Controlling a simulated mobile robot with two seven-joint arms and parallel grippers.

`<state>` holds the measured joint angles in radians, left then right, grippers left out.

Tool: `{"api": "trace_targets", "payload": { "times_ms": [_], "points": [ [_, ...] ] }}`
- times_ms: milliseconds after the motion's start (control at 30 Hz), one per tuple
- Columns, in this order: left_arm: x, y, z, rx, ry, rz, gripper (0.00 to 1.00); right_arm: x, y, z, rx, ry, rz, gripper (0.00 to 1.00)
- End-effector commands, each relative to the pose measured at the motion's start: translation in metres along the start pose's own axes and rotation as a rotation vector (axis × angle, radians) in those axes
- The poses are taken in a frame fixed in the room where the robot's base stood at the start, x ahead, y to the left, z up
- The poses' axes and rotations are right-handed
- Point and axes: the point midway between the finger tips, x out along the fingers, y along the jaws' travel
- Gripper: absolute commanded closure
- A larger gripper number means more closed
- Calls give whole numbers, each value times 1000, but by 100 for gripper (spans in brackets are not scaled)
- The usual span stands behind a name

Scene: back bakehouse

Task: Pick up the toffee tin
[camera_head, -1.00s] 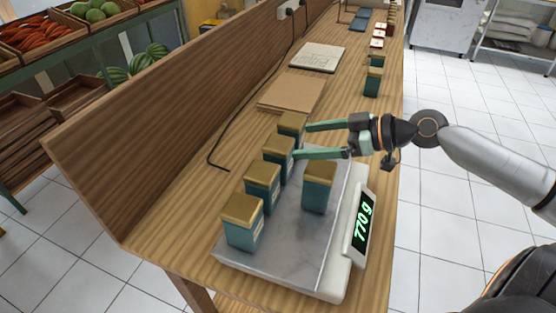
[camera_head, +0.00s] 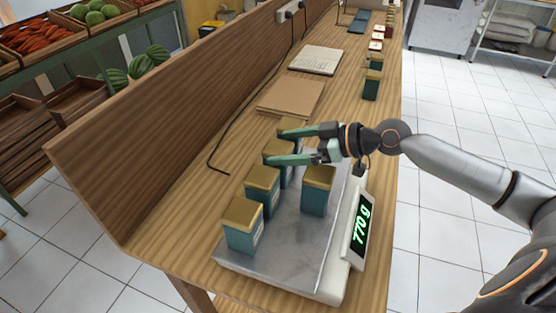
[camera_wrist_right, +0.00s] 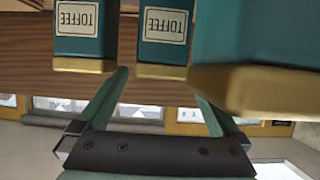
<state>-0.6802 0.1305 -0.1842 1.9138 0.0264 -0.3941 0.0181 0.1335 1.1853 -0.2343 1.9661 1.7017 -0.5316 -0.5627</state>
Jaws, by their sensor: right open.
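Several alike teal toffee tins with gold lids stand upright on the scale's steel plate (camera_head: 285,262). Most form a row along its left side: front tin (camera_head: 243,228), then another (camera_head: 262,190), another (camera_head: 275,150) and the far tin (camera_head: 291,123). One more tin (camera_head: 318,192) stands alone at the right. My right gripper (camera_head: 274,147) is open and empty, reaching leftward over the row's far end and partly covering those tins. In the wrist view, upside down, a tin labelled TOFFEE (camera_wrist_right: 163,28) lies ahead between the fingers (camera_wrist_right: 158,86), with another (camera_wrist_right: 80,25) to the left. My left gripper is out of view.
In the wrist view, the lone tin (camera_wrist_right: 265,45) looms close beside the right finger. Brown boards (camera_head: 291,95), a notepad (camera_head: 316,59) and more tins (camera_head: 371,84) lie farther back. The bench's wooden backboard (camera_head: 170,130) rises on the left.

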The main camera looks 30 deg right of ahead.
Motion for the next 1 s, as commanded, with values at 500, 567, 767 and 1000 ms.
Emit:
{"api": "trace_targets", "payload": {
  "times_ms": [500, 567, 767, 1000],
  "points": [
    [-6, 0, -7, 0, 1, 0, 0, 25, 0, 0, -1, -1, 0, 0],
    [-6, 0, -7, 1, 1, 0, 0, 25, 0, 0, -1, -1, 0, 3],
    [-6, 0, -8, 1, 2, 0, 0, 25, 0, 0, -1, -1, 0, 26],
    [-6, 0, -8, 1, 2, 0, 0, 25, 0, 0, -1, -1, 0, 53]
  ]
}}
